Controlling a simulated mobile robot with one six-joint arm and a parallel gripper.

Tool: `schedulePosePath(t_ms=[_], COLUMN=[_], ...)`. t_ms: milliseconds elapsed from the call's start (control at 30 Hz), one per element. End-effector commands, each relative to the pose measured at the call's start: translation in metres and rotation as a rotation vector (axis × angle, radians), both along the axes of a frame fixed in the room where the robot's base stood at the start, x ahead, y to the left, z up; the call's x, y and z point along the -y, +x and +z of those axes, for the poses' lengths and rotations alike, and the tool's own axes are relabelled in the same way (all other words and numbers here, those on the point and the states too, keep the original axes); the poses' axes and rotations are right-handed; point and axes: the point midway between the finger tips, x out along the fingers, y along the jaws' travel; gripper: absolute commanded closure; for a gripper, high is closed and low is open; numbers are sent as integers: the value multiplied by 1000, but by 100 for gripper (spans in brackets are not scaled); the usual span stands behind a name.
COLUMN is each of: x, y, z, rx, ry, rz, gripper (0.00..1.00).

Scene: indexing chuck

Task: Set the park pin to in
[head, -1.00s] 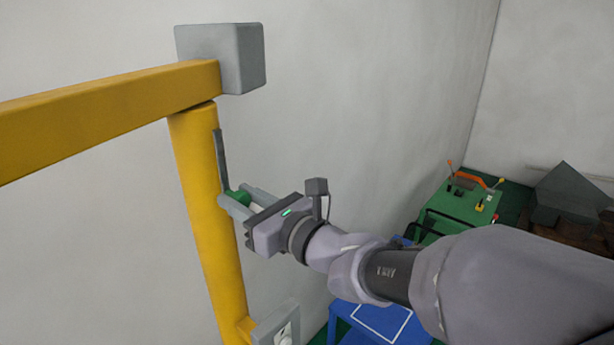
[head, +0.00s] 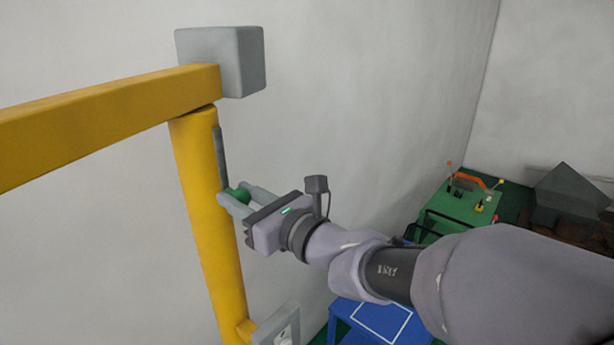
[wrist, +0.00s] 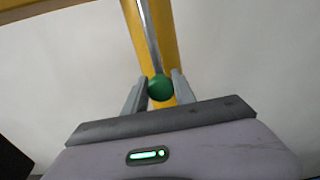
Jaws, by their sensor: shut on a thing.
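A green round knob (head: 238,195) sits at the lower end of a thin grey bar (head: 219,155) along the yellow post (head: 208,215). My gripper (head: 237,194) is shut on the green knob, with one finger on each side. In the wrist view the green knob (wrist: 160,88) lies between the fingertips of my gripper (wrist: 160,80), and the grey bar (wrist: 150,38) runs up from it along the post. I see no label, so I cannot tell whether this knob is the park pin.
A yellow beam (head: 100,118) meets the post top beside a grey block (head: 232,62) on the wall. A grey box (head: 280,325) stands at the post's lower right. A blue table (head: 375,318) and a green machine (head: 460,205) stand lower right.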

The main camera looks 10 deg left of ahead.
Motion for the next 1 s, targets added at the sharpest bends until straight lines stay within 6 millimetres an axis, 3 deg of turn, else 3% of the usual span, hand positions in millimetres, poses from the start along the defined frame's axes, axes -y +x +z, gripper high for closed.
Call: schedulePosePath(t_ms=[100, 367, 400, 500, 833, 1000], x=[0, 0, 0, 0, 2, 29], y=[0, 0, 0, 0, -1, -14], z=[24, 26, 27, 26, 24, 22], rx=[4, 5, 5, 5, 3, 4], ry=[3, 7, 8, 7, 4, 4], rz=[0, -1, -1, -1, -1, -4], gripper=[100, 100, 66, 48, 48, 48])
